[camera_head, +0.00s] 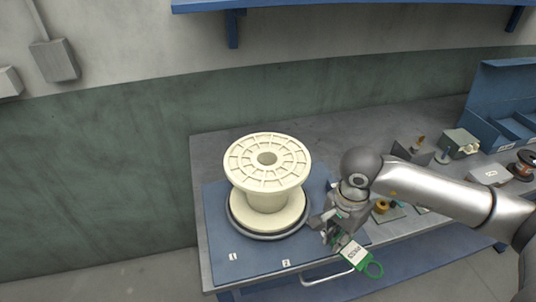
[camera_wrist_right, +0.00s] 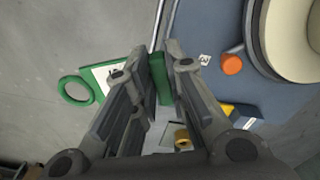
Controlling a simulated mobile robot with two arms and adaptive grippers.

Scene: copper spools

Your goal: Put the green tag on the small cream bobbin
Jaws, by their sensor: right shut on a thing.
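The green tag (camera_head: 372,269) has a ring end and a white label with print. My right gripper (camera_head: 338,238) is shut on it and holds it out by the bench's front edge, right of the cream bobbin. In the right wrist view the tag's ring (camera_wrist_right: 76,90) sticks out left of the fingers, and its green edge (camera_wrist_right: 160,78) is between them. The cream bobbin (camera_head: 267,180) stands upright on a dark round base on the blue mat, apart from the tag. Its pale flange (camera_wrist_right: 288,40) is at the wrist view's upper right. My left gripper is not in view.
The blue mat (camera_head: 232,268) carries number labels. An orange knob (camera_wrist_right: 231,64) lies beside the bobbin. Small parts, a grey box (camera_head: 460,142), blue bins (camera_head: 505,125) and a dark spool (camera_head: 525,160) stand at the right. A handle (camera_head: 328,276) is on the bench front.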

